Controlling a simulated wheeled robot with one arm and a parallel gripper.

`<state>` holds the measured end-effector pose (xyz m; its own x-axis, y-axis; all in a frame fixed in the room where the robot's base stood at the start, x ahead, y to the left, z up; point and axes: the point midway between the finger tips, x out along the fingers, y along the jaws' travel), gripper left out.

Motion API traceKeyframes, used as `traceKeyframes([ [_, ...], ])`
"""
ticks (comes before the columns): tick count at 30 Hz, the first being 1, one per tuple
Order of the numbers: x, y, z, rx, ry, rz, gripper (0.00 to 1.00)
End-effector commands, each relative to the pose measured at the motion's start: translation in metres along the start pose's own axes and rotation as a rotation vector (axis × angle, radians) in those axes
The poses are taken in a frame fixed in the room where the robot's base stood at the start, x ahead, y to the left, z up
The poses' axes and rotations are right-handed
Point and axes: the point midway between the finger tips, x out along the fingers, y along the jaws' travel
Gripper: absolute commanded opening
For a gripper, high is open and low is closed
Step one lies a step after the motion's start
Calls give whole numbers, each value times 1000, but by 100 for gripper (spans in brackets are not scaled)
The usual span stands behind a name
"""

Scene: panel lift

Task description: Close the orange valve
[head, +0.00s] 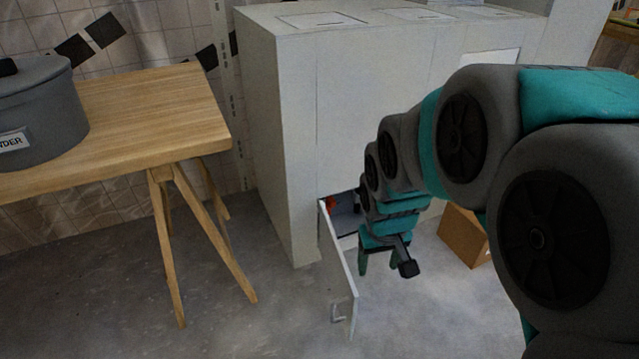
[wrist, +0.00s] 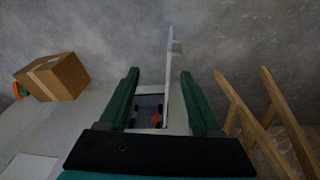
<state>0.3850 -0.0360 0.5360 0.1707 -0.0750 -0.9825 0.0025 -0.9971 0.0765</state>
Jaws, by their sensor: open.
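The orange valve (head: 331,204) sits inside a low opening in the grey-white cabinet (head: 285,150), mostly hidden by the door edge in the head view. It also shows as a small orange piece in the wrist view (wrist: 156,118), within the dark compartment, between my fingers. The small door (head: 338,265) of that opening stands swung outward, with a handle near its free edge. My gripper (head: 379,268) is open and empty, pointing down in front of the opening, to the right of the door. In the wrist view my fingers (wrist: 160,75) straddle the picture of the door.
A cardboard box (head: 462,236) stands on the floor to the right of my gripper. A wooden trestle table (head: 190,110) with a grey pot (head: 45,105) stands left of the cabinet. The concrete floor left of the door is clear.

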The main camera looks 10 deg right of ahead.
Motion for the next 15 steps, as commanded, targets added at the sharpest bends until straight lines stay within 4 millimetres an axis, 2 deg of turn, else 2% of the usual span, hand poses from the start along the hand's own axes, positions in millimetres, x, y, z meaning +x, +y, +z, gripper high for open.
traceKeyframes([
  [1,19,4,-22,-3,38,7,65],
  [6,61,16,-99,-20,189,24,65],
  [15,136,27,-219,-61,461,23,65],
])
